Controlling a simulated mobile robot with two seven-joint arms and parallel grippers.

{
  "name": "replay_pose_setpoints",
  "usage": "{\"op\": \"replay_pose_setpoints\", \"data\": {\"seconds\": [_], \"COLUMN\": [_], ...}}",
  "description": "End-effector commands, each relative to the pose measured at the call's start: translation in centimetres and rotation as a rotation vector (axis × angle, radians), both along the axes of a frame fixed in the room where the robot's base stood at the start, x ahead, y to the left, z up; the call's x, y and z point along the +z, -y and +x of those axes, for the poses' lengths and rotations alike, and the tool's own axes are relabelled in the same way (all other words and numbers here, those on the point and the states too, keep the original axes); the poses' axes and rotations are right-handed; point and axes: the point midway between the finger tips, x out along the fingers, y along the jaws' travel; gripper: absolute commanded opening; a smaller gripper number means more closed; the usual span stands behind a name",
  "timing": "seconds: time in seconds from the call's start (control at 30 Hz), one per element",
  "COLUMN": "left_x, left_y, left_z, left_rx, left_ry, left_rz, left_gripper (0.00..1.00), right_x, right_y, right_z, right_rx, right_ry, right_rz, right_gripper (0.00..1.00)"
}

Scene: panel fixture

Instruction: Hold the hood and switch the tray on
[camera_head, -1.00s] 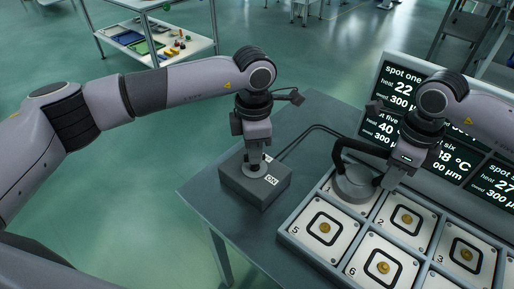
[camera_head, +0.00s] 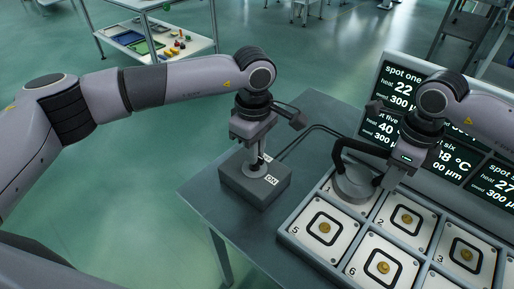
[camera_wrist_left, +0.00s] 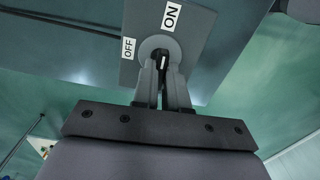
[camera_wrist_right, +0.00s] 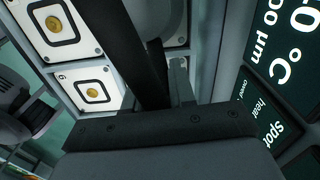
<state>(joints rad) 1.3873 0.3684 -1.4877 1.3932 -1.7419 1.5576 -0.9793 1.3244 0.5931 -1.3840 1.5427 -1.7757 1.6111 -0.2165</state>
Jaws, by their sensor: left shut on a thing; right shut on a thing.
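A grey switch box (camera_head: 240,185) stands on the table, with ON and OFF labels on top. My left gripper (camera_head: 254,165) comes down on it from above. In the left wrist view its fingers (camera_wrist_left: 164,72) are shut on a dark switch knob (camera_wrist_left: 163,60) with a white mark, on a round base between the labels. The switch's exact setting is hard to tell. The round grey hood (camera_head: 352,187) with a dark curved handle (camera_head: 340,152) sits over a spot at the tray's back left. My right gripper (camera_head: 383,178) is shut on the handle; its fingertips are partly hidden.
The tray (camera_head: 310,252) holds several numbered white plates with gold discs. Display panels (camera_head: 383,125) with heat readings stand behind it. A dark cable runs from the switch box to the right. The table's left part (camera_head: 210,188) is bare.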

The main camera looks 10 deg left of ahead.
Motion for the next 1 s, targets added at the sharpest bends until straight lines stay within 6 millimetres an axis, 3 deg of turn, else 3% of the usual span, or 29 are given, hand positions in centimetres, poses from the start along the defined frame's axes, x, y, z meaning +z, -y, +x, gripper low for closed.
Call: {"op": "replay_pose_setpoints", "data": {"seconds": [0.73, 0.77, 0.8, 1.0], "left_x": [0.26, 0.26, 0.25, 0.13], "left_y": [-0.01, -0.01, -0.01, -0.01], "left_z": [0.13, 0.13, 0.13, 0.07], "left_rx": [-0.083, -0.083, -0.082, -0.081], "left_ry": [0.004, 0.004, 0.004, 0.002], "left_rz": [-0.002, -0.002, -0.002, -0.001], "left_gripper": [0.00, 0.23, 0.36, 0.38], "right_x": [0.05, 0.05, 0.05, 0.06], "right_y": [0.08, 0.08, 0.08, 0.07], "right_z": [0.05, 0.05, 0.05, 0.05], "right_rx": [-0.003, -0.003, -0.003, -0.002], "right_ry": [0.001, 0.001, 0.001, 0.001], "right_rz": [0.000, 0.000, 0.000, 0.000], "right_gripper": [0.00, 0.00, 0.00, 0.00]}}
